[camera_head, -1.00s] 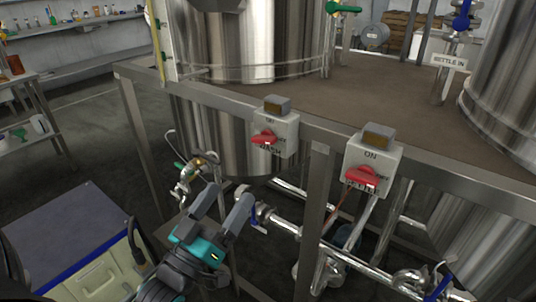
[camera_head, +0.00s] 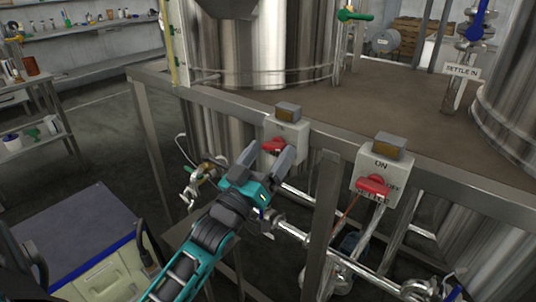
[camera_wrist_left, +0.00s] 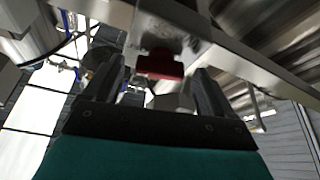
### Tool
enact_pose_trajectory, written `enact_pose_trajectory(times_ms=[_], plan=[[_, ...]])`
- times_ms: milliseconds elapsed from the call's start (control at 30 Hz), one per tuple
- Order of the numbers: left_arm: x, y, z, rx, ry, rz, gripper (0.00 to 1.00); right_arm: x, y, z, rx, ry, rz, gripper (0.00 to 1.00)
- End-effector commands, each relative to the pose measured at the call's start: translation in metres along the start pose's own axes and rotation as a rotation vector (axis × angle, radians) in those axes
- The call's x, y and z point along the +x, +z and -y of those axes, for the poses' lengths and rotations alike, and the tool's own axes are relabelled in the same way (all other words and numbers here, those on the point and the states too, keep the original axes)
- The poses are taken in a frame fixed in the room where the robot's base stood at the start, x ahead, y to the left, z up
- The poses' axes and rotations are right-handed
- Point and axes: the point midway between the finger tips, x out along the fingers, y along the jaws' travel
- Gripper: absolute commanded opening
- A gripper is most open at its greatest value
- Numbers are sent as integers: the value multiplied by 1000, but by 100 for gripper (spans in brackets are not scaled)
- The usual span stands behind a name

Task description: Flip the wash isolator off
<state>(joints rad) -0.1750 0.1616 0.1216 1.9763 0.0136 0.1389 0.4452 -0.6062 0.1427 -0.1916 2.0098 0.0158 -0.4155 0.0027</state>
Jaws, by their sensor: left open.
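The wash isolator (camera_head: 299,142) is a grey box with a red handle (camera_head: 274,146) on the front rail of the steel frame, left of a second similar box. My left gripper (camera_head: 267,157) is open just in front of and below it, its fingers pointing up at the box and hiding its lower front and lettering. In the left wrist view the red handle (camera_wrist_left: 160,66) shows between and beyond the two open fingers (camera_wrist_left: 158,82). I cannot tell whether a finger touches it. My right gripper is out of view.
A second isolator (camera_head: 378,178) with a red handle, marked ON, sits to the right on the same rail (camera_head: 335,143). A steel post (camera_head: 322,215) stands between them. Pipes and valves run below. A blue-edged cabinet (camera_head: 75,245) is at lower left.

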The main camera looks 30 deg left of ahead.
Motion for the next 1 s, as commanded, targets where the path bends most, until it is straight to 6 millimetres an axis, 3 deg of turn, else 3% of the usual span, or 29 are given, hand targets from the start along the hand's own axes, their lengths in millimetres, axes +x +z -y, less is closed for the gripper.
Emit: enact_pose_trajectory(times_ms=[300,867,1000], plan=[[2,0,0,0,0,2,84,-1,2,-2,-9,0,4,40],[2,0,0,0,0,1,31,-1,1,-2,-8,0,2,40],[2,0,0,30,12,3,29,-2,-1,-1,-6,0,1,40]])
